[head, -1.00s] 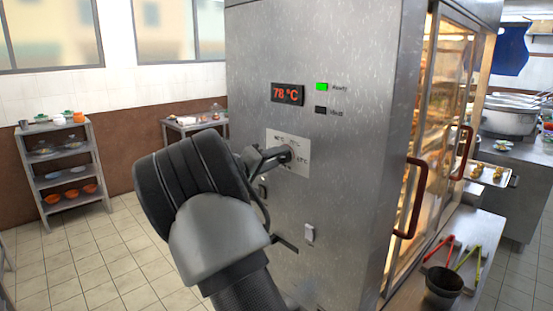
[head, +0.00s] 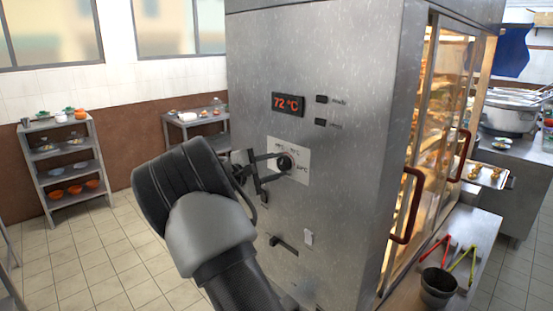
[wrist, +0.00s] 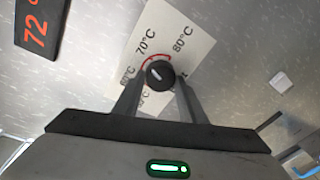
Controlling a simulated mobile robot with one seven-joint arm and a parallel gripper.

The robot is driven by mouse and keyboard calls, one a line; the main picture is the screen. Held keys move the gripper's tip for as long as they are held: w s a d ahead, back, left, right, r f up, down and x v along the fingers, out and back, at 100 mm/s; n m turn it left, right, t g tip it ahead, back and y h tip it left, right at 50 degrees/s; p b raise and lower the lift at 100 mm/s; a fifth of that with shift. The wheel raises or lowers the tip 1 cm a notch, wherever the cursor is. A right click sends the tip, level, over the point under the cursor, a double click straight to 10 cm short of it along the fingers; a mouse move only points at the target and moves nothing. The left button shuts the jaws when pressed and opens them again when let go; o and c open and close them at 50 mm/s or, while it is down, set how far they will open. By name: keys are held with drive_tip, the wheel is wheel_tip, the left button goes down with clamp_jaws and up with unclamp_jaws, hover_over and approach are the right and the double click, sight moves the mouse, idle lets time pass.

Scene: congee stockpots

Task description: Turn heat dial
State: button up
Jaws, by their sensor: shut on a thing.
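The heat dial (head: 285,163) is a round black knob on a pale scale plate (head: 301,150) on the steel cabinet's front. In the wrist view the dial (wrist: 160,74) has a white mark and a red arc beside it, with printed labels including 70°C and 80°C. The exact setting is hard to read. My gripper (head: 280,164) is shut on the dial, one finger on each side; it also shows in the wrist view (wrist: 160,84). The red display (head: 288,104) above reads 72 °C. The ready lamp (head: 321,99) and the lamp below it (head: 320,122) are dark.
A light switch (head: 308,237) and a dark slot-like fitting (head: 284,245) sit below the dial. Brown door handles (head: 407,205) stick out on the cabinet's glazed right side. A counter at right holds a dark pot (head: 440,285) and tongs. Floor at left is clear.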

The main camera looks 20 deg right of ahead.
drive_tip(key=n+g+p, duration=0.1)
drive_tip(key=n+p, duration=0.3)
drive_tip(key=p, duration=0.1)
drive_tip(key=shift+r+n, duration=0.1)
drive_tip(key=shift+n, duration=0.3)
drive_tip(key=shift+f+n+g+h+p, duration=0.15)
drive_tip(key=shift+n+g+h+p, duration=0.05)
drive_tip(key=shift+n+p, duration=0.75)
drive_tip(key=shift+f+n+g+h+p, duration=0.1)
drive_tip(key=shift+n+g+h+p, duration=0.1)
drive_tip(key=shift+n+p, duration=0.7)
drive_tip(key=shift+n, duration=0.25)
drive_tip(key=o, duration=1.1)
drive_tip(key=shift+c, duration=0.2)
drive_tip(key=shift+a, duration=0.1)
drive_tip(key=b+v, duration=0.2)
drive_tip(key=v, duration=1.5)
drive_tip(key=shift+b, duration=0.3)
